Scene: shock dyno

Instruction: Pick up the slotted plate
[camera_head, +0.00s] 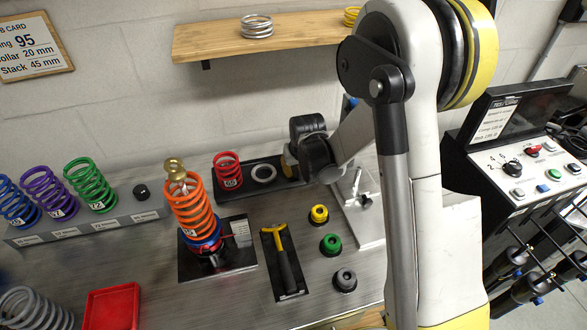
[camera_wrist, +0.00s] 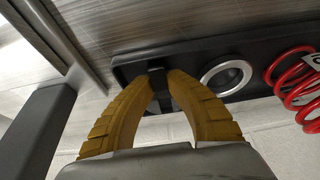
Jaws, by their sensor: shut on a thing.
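My gripper (camera_wrist: 157,75) has its two yellow fingers closed together at the black tray (camera_wrist: 205,53) in the wrist view. A small dark piece (camera_wrist: 156,72) shows between the fingertips, and I take it for the slotted plate. Most of it is hidden by the fingers, so its slot does not show. In the head view my gripper (camera_head: 288,165) is at the right end of the same tray (camera_head: 240,186), and the plate is hidden there. I cannot tell whether the plate is clear of the tray.
A silver ring (camera_head: 263,173) and a red spring (camera_head: 228,171) stand on the tray beside my gripper. An orange spring assembly (camera_head: 192,210) stands at front left. A yellow-headed tool (camera_head: 283,260) and several knobs are nearer. A control console (camera_head: 520,150) is at right.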

